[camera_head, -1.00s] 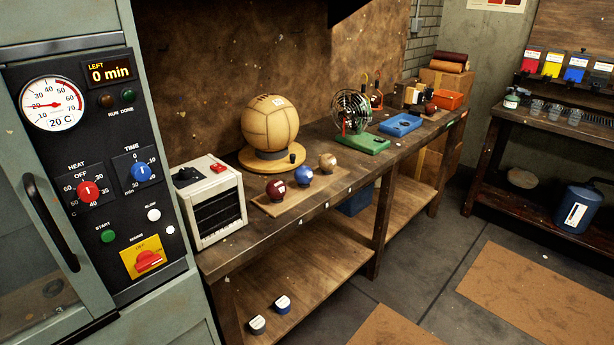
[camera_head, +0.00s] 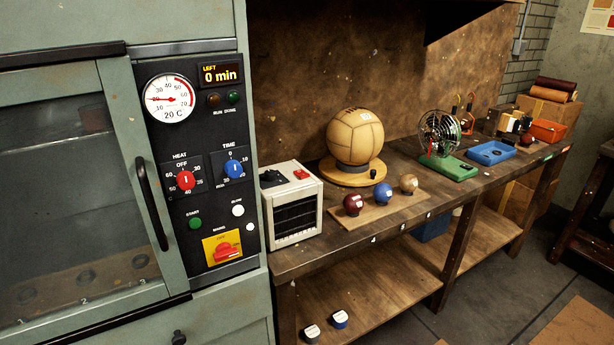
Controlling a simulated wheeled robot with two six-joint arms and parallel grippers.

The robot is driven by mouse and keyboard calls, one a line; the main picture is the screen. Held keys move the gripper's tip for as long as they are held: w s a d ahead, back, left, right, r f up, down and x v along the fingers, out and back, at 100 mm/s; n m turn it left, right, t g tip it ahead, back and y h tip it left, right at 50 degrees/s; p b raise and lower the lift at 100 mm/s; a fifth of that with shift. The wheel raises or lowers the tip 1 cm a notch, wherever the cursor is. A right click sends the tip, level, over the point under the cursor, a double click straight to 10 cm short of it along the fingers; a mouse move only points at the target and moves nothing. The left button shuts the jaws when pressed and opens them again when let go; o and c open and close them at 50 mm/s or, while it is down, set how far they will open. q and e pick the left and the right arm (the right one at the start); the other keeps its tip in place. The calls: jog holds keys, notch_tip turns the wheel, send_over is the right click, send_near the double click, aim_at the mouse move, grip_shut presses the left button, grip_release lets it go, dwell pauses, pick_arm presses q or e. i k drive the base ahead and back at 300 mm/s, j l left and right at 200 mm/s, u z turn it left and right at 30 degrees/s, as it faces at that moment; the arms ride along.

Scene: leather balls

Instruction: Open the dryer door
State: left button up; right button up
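The dryer (camera_head: 190,52) is a grey-green cabinet on the left. Its door (camera_head: 118,110) has a light frame around a dark glass window (camera_head: 60,190) and looks shut. The black, upright, bowed door handle (camera_head: 151,204) is on the door's right edge. Through the glass, several round dark seats show, with numbers in front of them. Right of the door is a black control panel with a temperature dial (camera_head: 170,99) at about 20 C, a display (camera_head: 221,75) reading 0 min, and a red heat knob (camera_head: 186,180). Neither gripper is in view.
A wooden bench (camera_head: 400,215) runs right of the dryer. Open floor (camera_head: 500,300) lies at the lower right.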

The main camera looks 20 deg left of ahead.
aim_at(114, 75)
jog(key=u, duration=1.9)
